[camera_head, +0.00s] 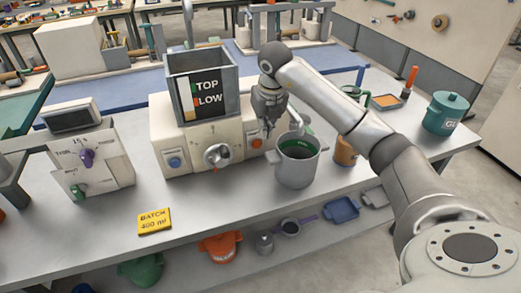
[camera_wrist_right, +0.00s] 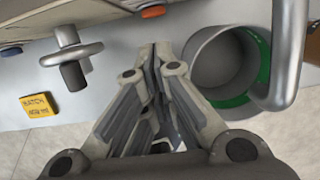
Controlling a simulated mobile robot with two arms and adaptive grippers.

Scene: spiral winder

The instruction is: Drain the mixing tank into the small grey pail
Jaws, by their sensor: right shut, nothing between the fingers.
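The mixing tank (camera_head: 206,108) is a grey open-topped box with a gauge marked TOP and LOW, set on a cream machine body (camera_head: 168,132). A silver round knob (camera_head: 217,155) is on the machine front; it also shows in the wrist view (camera_wrist_right: 72,55). The small grey pail (camera_head: 297,172) stands upright on the bench by the machine's right end, with a green band inside. In the wrist view the pail (camera_wrist_right: 207,62) is right of my gripper, partly behind a curved grey pipe (camera_wrist_right: 292,45). My right gripper (camera_head: 268,129) is shut and empty, left of the pail's rim. My left gripper is out of view.
A yellow BATCH 400 ml card (camera_head: 154,221) lies on the bench front. A cream box with knobs (camera_head: 88,165) stands left. The bench front is mostly clear.

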